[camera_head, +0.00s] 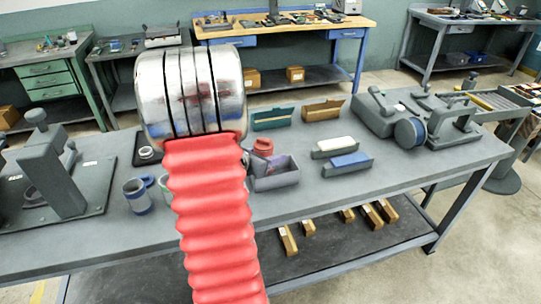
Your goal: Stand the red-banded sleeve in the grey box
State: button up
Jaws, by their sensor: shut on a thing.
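A red-banded sleeve (263,146) shows upright just right of my arm's silver wrist. Its lower end meets the back left of the open grey box (277,182) in the picture. I cannot tell whether it is inside the box, behind it or above it. The grey box stands on the bench, its left side partly covered by my arm. My red bellows and silver wrist fill the middle left of the view. My gripper's fingers are hidden behind them, so contact with the sleeve cannot be seen.
A blue-banded sleeve (138,197) and a partly hidden green-banded one (164,186) stand left of my arm. White (334,146) and blue (348,161) blocks in grey holders lie right of the box. A grinder fixture (410,130) occupies the bench's right end. The front right is clear.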

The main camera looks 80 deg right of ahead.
jog(key=shift+f, duration=0.4)
jog(key=o, duration=1)
jog(key=shift+r, duration=0.15)
jog(key=r+v, duration=0.1)
jog(key=v, duration=1.1)
jog(key=shift+w, duration=0.1)
